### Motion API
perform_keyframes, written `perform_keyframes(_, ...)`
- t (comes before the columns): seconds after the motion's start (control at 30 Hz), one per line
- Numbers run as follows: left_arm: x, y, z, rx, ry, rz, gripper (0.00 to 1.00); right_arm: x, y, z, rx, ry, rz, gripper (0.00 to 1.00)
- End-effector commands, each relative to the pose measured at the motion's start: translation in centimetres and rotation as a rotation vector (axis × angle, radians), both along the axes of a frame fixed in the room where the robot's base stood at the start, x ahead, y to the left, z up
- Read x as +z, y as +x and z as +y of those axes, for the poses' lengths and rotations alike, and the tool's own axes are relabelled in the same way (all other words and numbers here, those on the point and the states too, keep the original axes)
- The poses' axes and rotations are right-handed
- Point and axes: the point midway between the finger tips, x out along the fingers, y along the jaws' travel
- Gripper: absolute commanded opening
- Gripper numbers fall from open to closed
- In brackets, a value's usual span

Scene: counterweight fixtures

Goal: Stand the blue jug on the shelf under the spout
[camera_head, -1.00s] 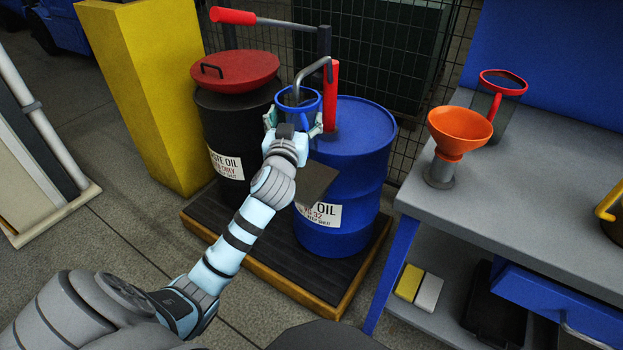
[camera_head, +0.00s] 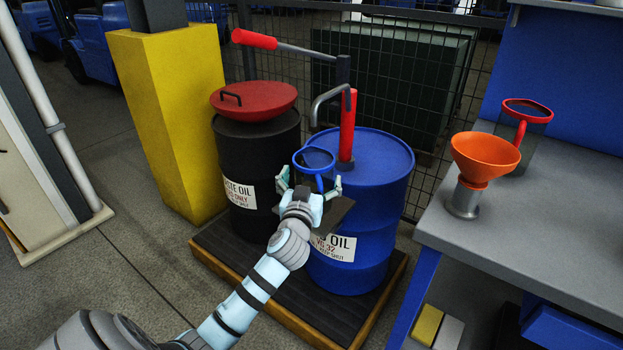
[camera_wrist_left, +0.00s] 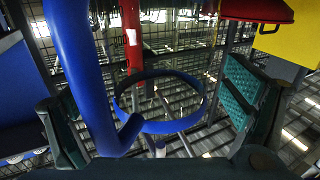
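The blue jug (camera_head: 300,158) has a blue rim and handle and a see-through body. It is upright below the bent grey spout (camera_head: 327,97), in front of the blue drum. The grey shelf (camera_head: 340,212) shows beside my gripper; the jug's base is hidden, so contact with it cannot be seen. My left gripper (camera_head: 310,182) is around the jug, fingers on either side. In the left wrist view the jug's rim (camera_wrist_left: 160,127) and handle (camera_wrist_left: 82,75) lie between the spread pads, with gaps to both. My right gripper is out of view.
The blue drum (camera_head: 375,190) and a black drum with a red lid (camera_head: 255,100) stand on a low pallet. A yellow post (camera_head: 170,110) is at the left. The grey bench (camera_head: 540,220) at the right holds an orange funnel (camera_head: 485,157) and a red-rimmed jug (camera_head: 527,111).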

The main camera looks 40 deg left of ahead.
Motion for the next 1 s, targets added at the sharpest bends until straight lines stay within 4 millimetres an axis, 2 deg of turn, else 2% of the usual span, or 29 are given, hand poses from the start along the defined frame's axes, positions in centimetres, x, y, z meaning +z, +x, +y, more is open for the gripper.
perform_keyframes(0.37, 0.3, -0.5, -0.3, -0.001, 0.0, 0.0, 0.95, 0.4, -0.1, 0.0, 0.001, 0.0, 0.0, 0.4)
perform_keyframes(0.47, 0.3, -2.1, -1.1, -0.002, 0.0, 0.001, 0.95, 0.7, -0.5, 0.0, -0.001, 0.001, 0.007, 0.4)
perform_keyframes(0.73, 0.3, -8.8, -4.4, -0.001, -0.003, 0.002, 0.95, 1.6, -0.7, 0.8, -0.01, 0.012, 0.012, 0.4)
perform_keyframes(0.83, 0.2, -10.2, -5.1, -0.001, -0.002, 0.0, 0.95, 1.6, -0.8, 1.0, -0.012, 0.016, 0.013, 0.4)
perform_keyframes(1.0, 0.3, -10.8, -5.4, 0.001, 0.0, -0.001, 0.95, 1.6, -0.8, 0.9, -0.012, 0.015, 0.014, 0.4)
